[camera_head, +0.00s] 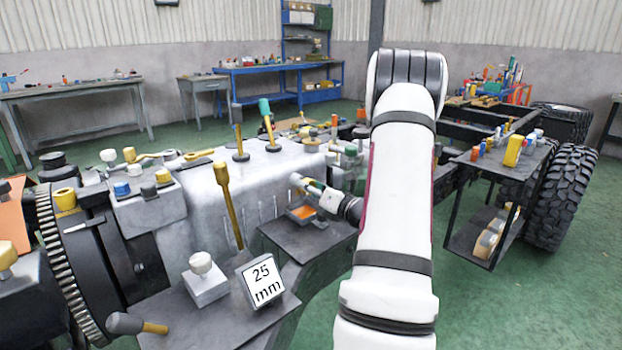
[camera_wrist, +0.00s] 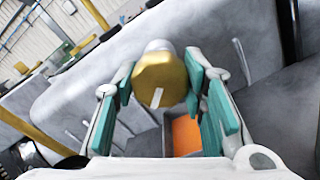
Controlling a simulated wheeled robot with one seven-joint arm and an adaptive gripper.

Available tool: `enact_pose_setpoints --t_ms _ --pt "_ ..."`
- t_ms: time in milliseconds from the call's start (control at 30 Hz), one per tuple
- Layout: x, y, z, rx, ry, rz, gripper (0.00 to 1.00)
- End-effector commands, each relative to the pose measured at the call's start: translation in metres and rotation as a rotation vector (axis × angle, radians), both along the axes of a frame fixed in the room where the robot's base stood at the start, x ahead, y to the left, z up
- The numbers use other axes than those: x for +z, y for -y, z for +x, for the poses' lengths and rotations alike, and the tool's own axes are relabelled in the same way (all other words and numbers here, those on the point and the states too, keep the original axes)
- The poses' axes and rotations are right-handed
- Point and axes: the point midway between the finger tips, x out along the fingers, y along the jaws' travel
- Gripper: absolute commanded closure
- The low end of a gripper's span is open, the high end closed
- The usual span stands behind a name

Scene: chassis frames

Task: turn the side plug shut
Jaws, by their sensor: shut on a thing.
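The side plug (camera_wrist: 172,68) is a gold, faceted cap with a white line on its face. It sits on a pale stub against the grey casing (camera_wrist: 95,75) in the wrist view. The teal pads of my gripper (camera_wrist: 160,88) stand on both sides of the plug and are shut on it. In the head view my gripper (camera_head: 308,184) reaches left to the casing's side (camera_head: 205,190). The plug cannot be made out there, as the gripper covers that spot.
A small tray with an orange floor (camera_head: 303,212) lies just below my gripper on a dark shelf. A "25 mm" block (camera_head: 262,280) and a white-knobbed block (camera_head: 204,279) stand at the front. A yellow lever (camera_head: 228,205) rises left of the gripper. Chassis rails and wheels are at right.

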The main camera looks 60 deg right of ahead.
Motion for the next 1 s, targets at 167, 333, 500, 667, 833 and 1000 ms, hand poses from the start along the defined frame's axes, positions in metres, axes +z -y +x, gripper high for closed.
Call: enact_pose_setpoints --t_ms 167,333,500,667,833,1000 --pt "0.0030 0.0001 -0.0010 0.000 0.039 0.167 0.90" --pt "0.0025 0.0003 -0.0015 0.000 0.076 0.323 0.90" --pt "0.0018 0.0004 -0.0014 0.000 0.111 0.465 0.90" --pt "0.0012 0.0004 -0.0010 0.000 0.137 0.575 0.90" --pt "0.0004 0.0003 -0.0008 0.001 0.158 0.660 0.90" --pt "-0.0004 0.0002 -0.0002 0.001 0.171 0.714 0.90"
